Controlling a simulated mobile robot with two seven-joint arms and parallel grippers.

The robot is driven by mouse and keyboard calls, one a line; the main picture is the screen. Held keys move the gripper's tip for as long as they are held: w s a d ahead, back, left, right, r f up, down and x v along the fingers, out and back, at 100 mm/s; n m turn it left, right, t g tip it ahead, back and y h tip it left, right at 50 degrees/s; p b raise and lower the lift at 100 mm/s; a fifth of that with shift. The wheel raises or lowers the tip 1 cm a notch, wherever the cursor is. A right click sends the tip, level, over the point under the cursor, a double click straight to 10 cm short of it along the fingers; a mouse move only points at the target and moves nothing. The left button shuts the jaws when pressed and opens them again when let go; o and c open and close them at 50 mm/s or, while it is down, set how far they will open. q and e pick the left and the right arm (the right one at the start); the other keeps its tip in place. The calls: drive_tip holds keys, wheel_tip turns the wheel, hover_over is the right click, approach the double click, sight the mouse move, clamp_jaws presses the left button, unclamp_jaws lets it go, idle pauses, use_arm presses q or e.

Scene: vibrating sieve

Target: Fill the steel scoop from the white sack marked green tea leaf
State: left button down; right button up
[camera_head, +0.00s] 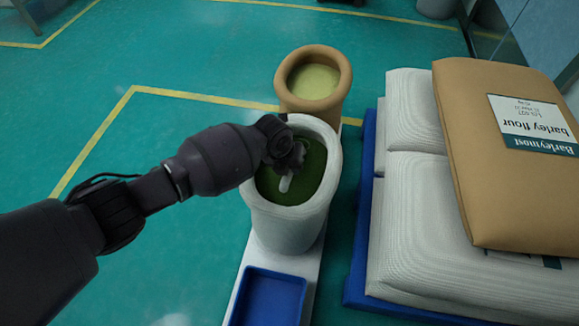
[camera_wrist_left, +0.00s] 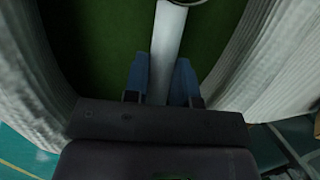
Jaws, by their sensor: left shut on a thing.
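The white sack (camera_head: 287,226) stands open on a white board, with dark green leaf inside (camera_head: 300,187). Its marking is not visible. My left gripper (camera_head: 288,168) is inside the sack's mouth, pointing down. In the left wrist view my left gripper (camera_wrist_left: 163,82) is shut on a pale bar, the handle of the steel scoop (camera_wrist_left: 167,45). A short pale piece of the scoop (camera_head: 285,183) shows below the gripper in the head view. The scoop's bowl is mostly out of sight, so its contents cannot be told. The sack's walls rise on both sides. My right gripper is not in view.
A tan open sack (camera_head: 335,60) with pale yellow contents stands just behind. A blue tray (camera_head: 270,296) lies in front of the white sack. At right, stacked white sacks (camera_head: 415,220) and a barley flour sack (camera_head: 470,150) rest on a blue pallet (camera_head: 362,215). Left floor is clear.

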use_arm(q)
drive_tip(key=shift+w+d, duration=0.15)
drive_tip(key=shift+w, duration=0.4)
drive_tip(key=shift+w+d, duration=0.15)
drive_tip(key=shift+w, duration=0.35)
drive_tip(key=shift+s+a+p, duration=0.15)
drive_tip(key=shift+s+p, duration=0.2)
drive_tip(key=shift+s, duration=0.25)
drive_tip(key=shift+s+a, duration=0.1)
drive_tip(key=shift+s, duration=0.3)
drive_tip(key=shift+s+a+p, duration=0.1)
drive_tip(key=shift+s+p, duration=0.15)
drive_tip(key=shift+p, duration=0.15)
drive_tip(key=shift+s, duration=0.25)
idle(0.3)
